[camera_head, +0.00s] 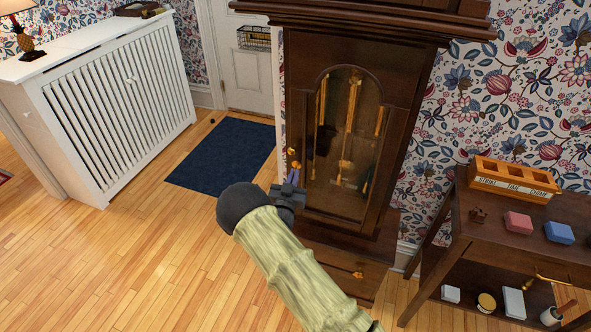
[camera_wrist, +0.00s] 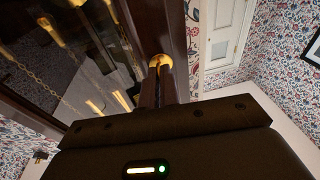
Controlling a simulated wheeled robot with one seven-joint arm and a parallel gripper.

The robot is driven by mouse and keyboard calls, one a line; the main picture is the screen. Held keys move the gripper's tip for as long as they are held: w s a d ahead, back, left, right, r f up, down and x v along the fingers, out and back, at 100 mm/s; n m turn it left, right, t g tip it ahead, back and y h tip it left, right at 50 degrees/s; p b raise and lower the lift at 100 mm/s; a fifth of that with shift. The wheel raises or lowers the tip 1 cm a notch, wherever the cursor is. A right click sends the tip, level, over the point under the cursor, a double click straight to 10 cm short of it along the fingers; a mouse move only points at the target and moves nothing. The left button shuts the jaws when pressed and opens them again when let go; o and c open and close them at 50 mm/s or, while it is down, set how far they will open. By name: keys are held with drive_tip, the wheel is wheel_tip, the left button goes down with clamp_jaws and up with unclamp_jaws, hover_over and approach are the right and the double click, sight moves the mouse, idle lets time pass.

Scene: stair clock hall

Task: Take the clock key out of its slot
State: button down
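My gripper (camera_head: 291,178) is at the left edge of the tall clock's glazed door (camera_head: 345,130). A small brass piece (camera_head: 296,165) is right by its fingertips on the door frame, with another just above it. In the wrist view my two dark fingers (camera_wrist: 159,84) are close together, with a narrow gap, and their tips overlap a rounded brass piece (camera_wrist: 159,60). I cannot tell whether this piece is the clock key or a knob, or whether the fingers grip it. No clock key can be made out for certain. The wooden rack (camera_head: 513,180) reads STRIKE, TIME, CHIME.
The rack stands on a dark side table (camera_head: 470,215) at right, with a pink block (camera_head: 518,222) and a blue block (camera_head: 559,232). A thin brass piece (camera_head: 545,279) shows below the tabletop. A white radiator cover (camera_head: 110,100) is at left. Wooden floor is open at lower left.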

drive_tip(key=shift+s, duration=0.2)
drive_tip(key=shift+p+v, duration=0.35)
drive_tip(key=shift+v, duration=2.4)
drive_tip(key=shift+f, duration=0.1)
drive_tip(key=s+d+f+n+y, duration=0.1)
drive_tip(key=s+d+f+y, duration=0.2)
drive_tip(key=d, duration=0.6)
drive_tip(key=s+d+f+n+y, duration=0.1)
drive_tip(key=s+d+f+n, duration=0.15)
drive_tip(key=d+f, duration=0.5)
drive_tip(key=s+r+p, duration=0.2)
drive_tip(key=r+p, duration=0.4)
drive_tip(key=r, duration=0.3)
drive_tip(key=s+r+p, duration=0.2)
drive_tip(key=r+p, duration=0.5)
drive_tip(key=r, duration=0.1)
drive_tip(key=shift+s+d+r+m+t, duration=0.3)
drive_tip(key=shift+s+d+r+m, duration=0.05)
drive_tip(key=shift+d+m, duration=0.1)
